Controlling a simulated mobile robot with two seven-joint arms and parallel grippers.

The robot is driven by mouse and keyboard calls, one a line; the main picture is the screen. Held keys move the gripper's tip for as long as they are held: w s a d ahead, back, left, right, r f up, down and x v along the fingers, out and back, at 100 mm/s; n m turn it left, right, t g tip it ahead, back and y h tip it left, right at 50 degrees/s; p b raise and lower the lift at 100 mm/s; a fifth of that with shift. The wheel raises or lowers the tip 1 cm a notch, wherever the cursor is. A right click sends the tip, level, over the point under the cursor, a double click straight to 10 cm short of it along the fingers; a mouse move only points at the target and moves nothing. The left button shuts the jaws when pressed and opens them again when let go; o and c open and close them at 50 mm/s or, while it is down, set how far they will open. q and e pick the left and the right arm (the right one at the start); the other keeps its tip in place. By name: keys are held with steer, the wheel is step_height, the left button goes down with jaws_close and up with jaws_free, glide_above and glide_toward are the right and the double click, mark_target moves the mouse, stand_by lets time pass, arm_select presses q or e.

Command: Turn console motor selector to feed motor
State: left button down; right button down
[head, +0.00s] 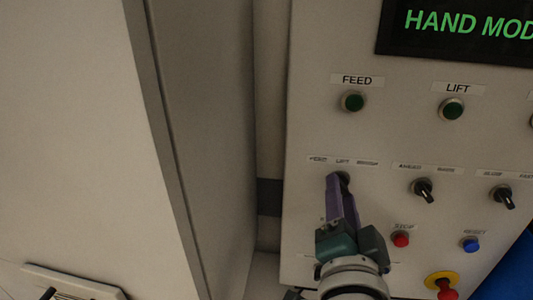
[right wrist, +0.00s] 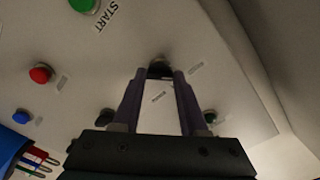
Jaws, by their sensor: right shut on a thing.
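The console motor selector (head: 343,177) is a dark knob under a row of small labels, the left one of a row of knobs in the head view. My right gripper (head: 336,181), with purple fingers, reaches up to it from below and covers most of it. In the right wrist view the dark knob (right wrist: 160,68) sits between the two fingertips of my right gripper (right wrist: 160,75), which is shut on it. Which label the knob points to is hidden by the fingers. My left gripper is not in view.
Two more black selectors (head: 423,189) (head: 502,196) stand to the right. A red button (head: 400,239), blue reset button (head: 470,244) and red emergency stop (head: 445,290) are below right. A cabinet (head: 75,130) fills the left.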

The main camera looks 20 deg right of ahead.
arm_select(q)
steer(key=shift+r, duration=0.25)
arm_select(e)
steer(key=shift+n, duration=0.8)
steer(key=shift+c, duration=2.2)
jaws_free()
